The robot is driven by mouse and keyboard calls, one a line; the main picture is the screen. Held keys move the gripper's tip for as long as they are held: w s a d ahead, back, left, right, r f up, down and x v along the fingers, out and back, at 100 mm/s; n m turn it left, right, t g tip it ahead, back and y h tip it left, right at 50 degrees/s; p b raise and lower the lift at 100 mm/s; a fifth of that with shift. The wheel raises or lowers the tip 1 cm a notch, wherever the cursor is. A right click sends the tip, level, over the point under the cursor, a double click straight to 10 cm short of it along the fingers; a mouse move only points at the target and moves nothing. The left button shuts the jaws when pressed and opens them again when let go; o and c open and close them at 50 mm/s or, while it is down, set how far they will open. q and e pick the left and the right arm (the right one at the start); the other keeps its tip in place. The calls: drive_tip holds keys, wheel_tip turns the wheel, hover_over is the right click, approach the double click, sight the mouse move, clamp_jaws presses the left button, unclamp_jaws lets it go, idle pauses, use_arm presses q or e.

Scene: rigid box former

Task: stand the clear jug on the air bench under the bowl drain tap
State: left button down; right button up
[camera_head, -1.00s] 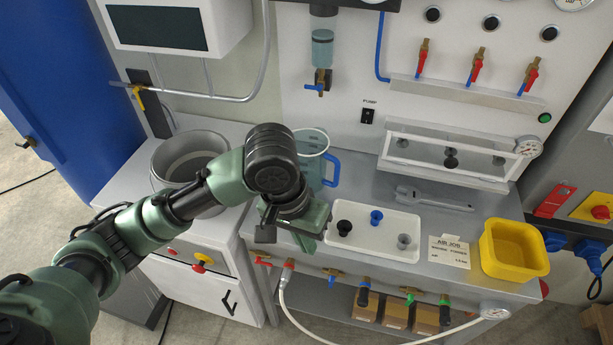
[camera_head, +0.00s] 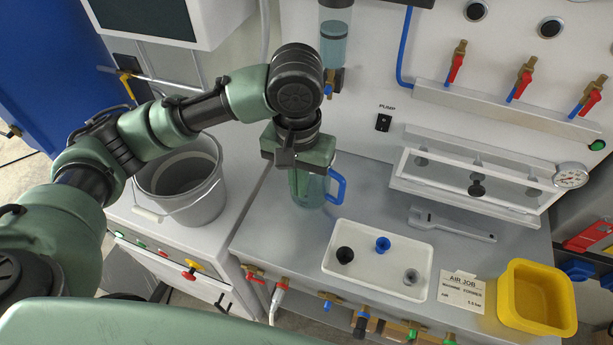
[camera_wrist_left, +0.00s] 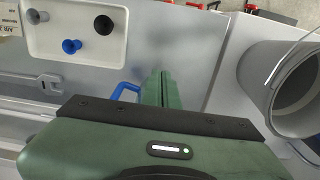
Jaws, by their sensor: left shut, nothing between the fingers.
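The clear jug (camera_head: 314,192), greenish and see-through with a blue handle (camera_head: 338,185) on its right, stands upright on the grey air bench (camera_head: 375,190). The bowl drain tap (camera_head: 333,82) hangs below the clear bowl (camera_head: 335,42) on the panel, above the jug in the picture; I cannot tell whether it is straight above. My left gripper (camera_head: 300,188) is shut and empty, pointing down in front of the jug and hiding part of it. In the left wrist view the shut fingers (camera_wrist_left: 158,88) appear beside the blue handle (camera_wrist_left: 122,91); the jug's body is mostly hidden. My right gripper is out of view.
A white tray (camera_head: 375,282) with small fittings lies front right of the jug. A wrench (camera_head: 452,225), a clear-fronted case (camera_head: 470,185) and a yellow bin (camera_head: 570,305) are further right. A grey bucket (camera_head: 190,195) stands left on a white cabinet.

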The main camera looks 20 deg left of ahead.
sight(318, 180)
use_arm(q)
drive_tip(key=f, duration=0.8)
drive_tip(key=shift+s+f, duration=0.3)
drive_tip(key=w+p, duration=0.1)
drive_tip(key=w, duration=0.1)
drive_tip(key=shift+w, duration=0.3)
drive_tip(key=shift+w+d+f, duration=0.1)
drive_tip(key=shift+w, duration=0.65)
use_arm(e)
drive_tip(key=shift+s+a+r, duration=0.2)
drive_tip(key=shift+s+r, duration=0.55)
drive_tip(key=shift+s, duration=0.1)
use_arm(q)
drive_tip(key=shift+p, duration=0.3)
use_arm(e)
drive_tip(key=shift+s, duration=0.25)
